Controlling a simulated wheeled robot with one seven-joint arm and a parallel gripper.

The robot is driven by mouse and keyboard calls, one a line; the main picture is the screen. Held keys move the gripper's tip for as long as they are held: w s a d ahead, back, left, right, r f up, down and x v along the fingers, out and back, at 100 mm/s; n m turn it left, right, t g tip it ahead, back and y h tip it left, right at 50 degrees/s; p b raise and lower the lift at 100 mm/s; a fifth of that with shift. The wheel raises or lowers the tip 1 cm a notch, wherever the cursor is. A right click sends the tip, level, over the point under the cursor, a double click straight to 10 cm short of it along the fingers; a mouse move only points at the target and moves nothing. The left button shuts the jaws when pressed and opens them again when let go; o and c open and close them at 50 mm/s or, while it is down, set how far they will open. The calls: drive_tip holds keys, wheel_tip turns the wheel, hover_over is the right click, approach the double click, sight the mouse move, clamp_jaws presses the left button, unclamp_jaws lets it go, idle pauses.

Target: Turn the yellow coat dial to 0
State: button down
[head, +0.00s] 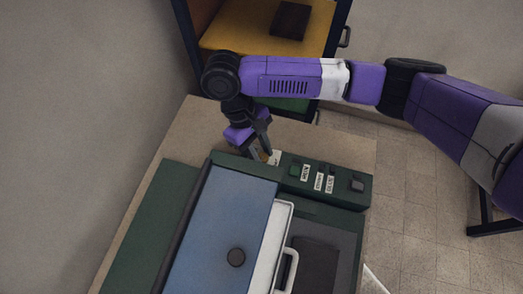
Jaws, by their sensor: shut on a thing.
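My gripper (265,156) reaches down to the left end of the dark green control panel (325,200) on the machine. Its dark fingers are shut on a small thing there. A sliver of yellow, the yellow coat dial (263,157), shows at the fingertips; the fingers hide most of it. A white label (276,158) sits just right of the fingers, partly covered. The dial's pointer and the number it stands at cannot be read.
The panel also carries a green knob (295,170), white labels and a dark knob (357,185). A blue lid (215,220) and a white handle (289,272) are in front. An open cabinet (225,34) with a dark box (291,20) stands behind.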

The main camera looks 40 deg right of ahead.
drive_tip(key=shift+n, duration=0.3)
idle(0.4)
drive_tip(key=c, duration=1.1)
unclamp_jaws()
drive_tip(key=v, duration=0.7)
drive_tip(key=shift+w+r+b, duration=0.2)
drive_tip(key=shift+r+b, duration=0.15)
drive_tip(key=shift+b, duration=0.05)
drive_tip(key=shift+a, duration=0.1)
